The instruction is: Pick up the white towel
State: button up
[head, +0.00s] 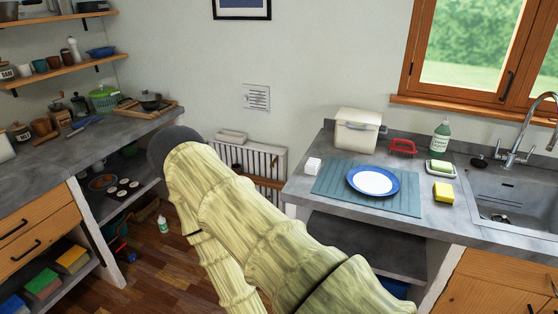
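I cannot make out a white towel for certain. A small white block-like thing (313,165), perhaps folded cloth, sits on the right counter (300,190) at the left edge of a blue-grey mat. Another pale flat thing (232,136) lies on top of the radiator (262,160) by the wall; I cannot tell if it is cloth. My arm, pale yellow and wood-like, fills the lower middle and hides part of the floor and the radiator. My gripper is not in view.
The blue-grey mat (405,203) bears a blue-rimmed white plate (372,181). A cream box (357,131), red holder (402,147), green bottle (440,139), yellow sponge (443,192) and sink (510,195) are around it. The left counter (100,140) holds pots and jars.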

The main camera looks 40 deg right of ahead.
aim_at(313, 165)
jog(key=z, duration=0.1)
jog(key=i, duration=0.7)
jog(key=z, duration=1)
jog(key=i, duration=0.5)
jog(key=z, duration=0.55)
